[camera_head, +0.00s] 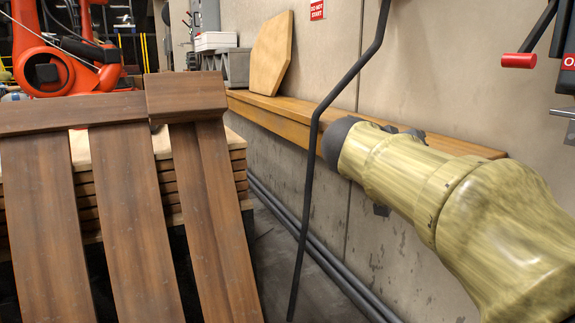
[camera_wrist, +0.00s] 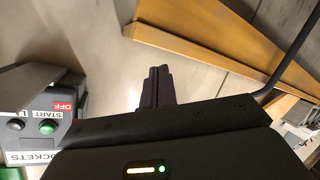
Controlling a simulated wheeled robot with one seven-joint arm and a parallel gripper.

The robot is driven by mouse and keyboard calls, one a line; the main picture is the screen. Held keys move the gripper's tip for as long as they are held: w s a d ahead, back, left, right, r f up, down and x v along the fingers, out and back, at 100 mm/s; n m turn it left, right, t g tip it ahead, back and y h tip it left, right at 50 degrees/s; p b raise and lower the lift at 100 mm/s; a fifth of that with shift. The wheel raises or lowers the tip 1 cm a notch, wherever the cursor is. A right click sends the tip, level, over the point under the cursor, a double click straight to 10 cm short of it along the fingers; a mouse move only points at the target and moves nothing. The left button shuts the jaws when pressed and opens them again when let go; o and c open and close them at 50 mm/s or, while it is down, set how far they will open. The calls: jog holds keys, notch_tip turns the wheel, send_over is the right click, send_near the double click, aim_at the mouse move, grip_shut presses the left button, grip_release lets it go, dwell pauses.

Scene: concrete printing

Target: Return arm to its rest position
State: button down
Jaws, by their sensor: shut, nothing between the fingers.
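My arm, with yellowish streaked links, reaches in from the right in the head view, in front of the wall and the wooden shelf. Its dark end lies over the shelf; the fingers are hidden there. In the wrist view my gripper (camera_wrist: 158,72) shows two dark fingers side by side, closed together with nothing between them. They point toward the bare wall, beside the wooden shelf and apart from the control box. The fingers appear to touch nothing.
A wooden shelf (camera_head: 275,112) runs along the wall. A thin black bent rod (camera_head: 312,150) stands before it. Brown planks (camera_head: 130,210) lean on a timber stack at left, with an orange robot (camera_head: 65,60) behind. A grey control box (camera_wrist: 45,115) has a green start button.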

jog(key=s+a+f+n+g+y+p, duration=0.2)
jog(key=s+f+y, duration=0.1)
jog(key=f, duration=0.6)
jog(key=s+a+f+n+g+y+p, duration=0.1)
jog(key=s+f+n+g+y+p, duration=0.15)
jog(key=f, duration=0.65)
jog(key=s+a+f+m+g+y+p, duration=0.1)
jog(key=s+a+f+g+y+p, duration=0.35)
jog(key=s+f, duration=0.7)
notch_tip(320, 180, up, 38)
jog(key=t+p, duration=0.2)
jog(key=p, duration=3.6)
jog(key=shift+s+a+y, duration=0.15)
jog(key=shift+s+y, duration=0.05)
jog(key=shift+y, duration=0.2)
jog(key=shift+r, duration=0.1)
jog(key=shift+w, duration=0.1)
